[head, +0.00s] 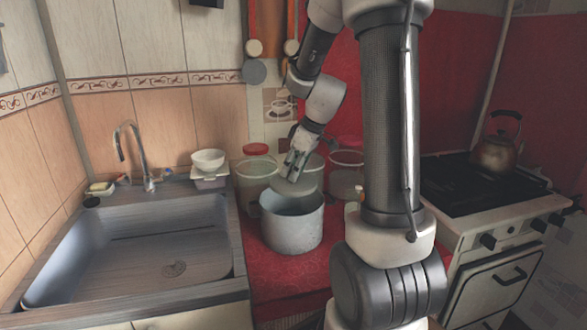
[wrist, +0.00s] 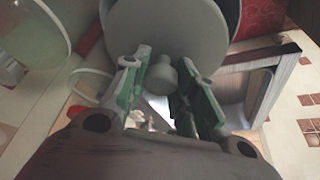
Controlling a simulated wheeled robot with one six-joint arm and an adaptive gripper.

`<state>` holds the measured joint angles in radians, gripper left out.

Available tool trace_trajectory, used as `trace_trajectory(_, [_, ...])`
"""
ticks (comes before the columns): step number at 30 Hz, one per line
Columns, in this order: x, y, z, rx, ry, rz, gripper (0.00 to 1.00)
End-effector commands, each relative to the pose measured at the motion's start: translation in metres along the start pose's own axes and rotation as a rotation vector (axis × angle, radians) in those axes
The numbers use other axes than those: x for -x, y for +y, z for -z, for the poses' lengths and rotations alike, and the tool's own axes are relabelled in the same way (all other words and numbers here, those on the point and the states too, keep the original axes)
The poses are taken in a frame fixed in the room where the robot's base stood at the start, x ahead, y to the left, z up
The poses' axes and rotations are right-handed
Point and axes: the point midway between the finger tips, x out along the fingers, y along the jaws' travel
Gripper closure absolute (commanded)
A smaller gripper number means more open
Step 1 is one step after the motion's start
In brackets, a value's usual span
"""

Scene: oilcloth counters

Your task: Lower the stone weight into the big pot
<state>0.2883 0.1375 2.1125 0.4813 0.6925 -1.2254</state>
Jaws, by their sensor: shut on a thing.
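The big pot (head: 291,233) is a grey metal pot standing on the red counter in the head view. My gripper (head: 297,163) is over its back part, pointing down. It is shut on the stone weight (head: 296,184), a pale grey disc that shows at the pot's mouth, near the back rim. In the wrist view, the weight's round face (wrist: 178,35) fills the top, and its knob (wrist: 160,76) is between the two green-padded fingers of my gripper (wrist: 162,90). A dark rim shows around the disc there. The weight's underside and the pot's bottom are hidden.
Clear containers, one with a red lid (head: 256,150), stand behind the pot. The sink (head: 135,245) with a tap lies left. A white bowl (head: 208,160) stands on the sink's back corner. The stove (head: 470,190) with a kettle (head: 497,152) is right.

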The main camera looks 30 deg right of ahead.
Motion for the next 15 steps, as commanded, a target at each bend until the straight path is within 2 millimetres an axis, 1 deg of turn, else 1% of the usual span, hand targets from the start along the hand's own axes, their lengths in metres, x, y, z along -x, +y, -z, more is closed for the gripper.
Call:
trace_trajectory(10, [0.0001,0.0004,0.0004,0.001,0.001,-0.001,1.0])
trace_trajectory(15, [-0.0063,0.0002,-0.0023,0.0,0.0,0.0,1.0])
